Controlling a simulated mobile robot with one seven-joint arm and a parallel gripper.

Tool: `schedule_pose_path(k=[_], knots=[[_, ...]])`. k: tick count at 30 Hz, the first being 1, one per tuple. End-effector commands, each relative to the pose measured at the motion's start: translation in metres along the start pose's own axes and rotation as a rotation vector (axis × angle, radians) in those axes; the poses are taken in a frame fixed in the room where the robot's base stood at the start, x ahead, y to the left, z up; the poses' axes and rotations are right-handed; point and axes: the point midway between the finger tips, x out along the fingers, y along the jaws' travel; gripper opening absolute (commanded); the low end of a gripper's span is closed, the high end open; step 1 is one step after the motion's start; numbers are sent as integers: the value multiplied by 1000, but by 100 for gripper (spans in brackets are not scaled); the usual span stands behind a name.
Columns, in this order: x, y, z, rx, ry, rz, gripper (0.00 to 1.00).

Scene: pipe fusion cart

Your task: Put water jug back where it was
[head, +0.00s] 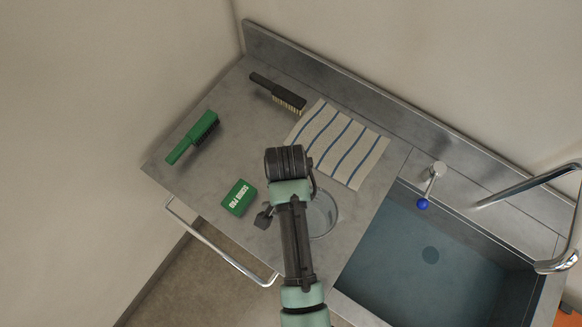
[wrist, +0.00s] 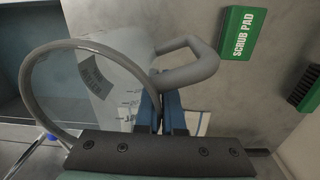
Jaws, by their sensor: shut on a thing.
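The water jug is a clear grey vessel with a round rim, printed measuring marks and a looped handle. In the wrist view the jug (wrist: 125,65) fills the left and middle, with its handle pointing right. My gripper (wrist: 170,110) is shut on the jug, its blue fingers at the wall near the handle. In the head view the jug (head: 323,214) shows only in part, right of my arm, over the steel counter left of the sink. My arm hides the rest and the fingertips there. I cannot tell whether the jug's base touches the counter.
A green scrub pad box (head: 238,198) lies left of the jug. A striped cloth (head: 345,142) lies behind it. A green brush (head: 193,137) and a black brush (head: 278,92) lie farther back. The sink (head: 430,260), with a tap (head: 530,186), is at right.

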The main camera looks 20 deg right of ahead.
Motion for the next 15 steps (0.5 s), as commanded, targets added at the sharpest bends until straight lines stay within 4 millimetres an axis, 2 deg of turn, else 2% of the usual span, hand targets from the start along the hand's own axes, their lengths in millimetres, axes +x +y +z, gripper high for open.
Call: schedule_pose_path(k=[9, 15], knots=[[38, -1, 0, 1, -1, 1, 0], [41, -2, 0, 0, 1, -2, 0]])
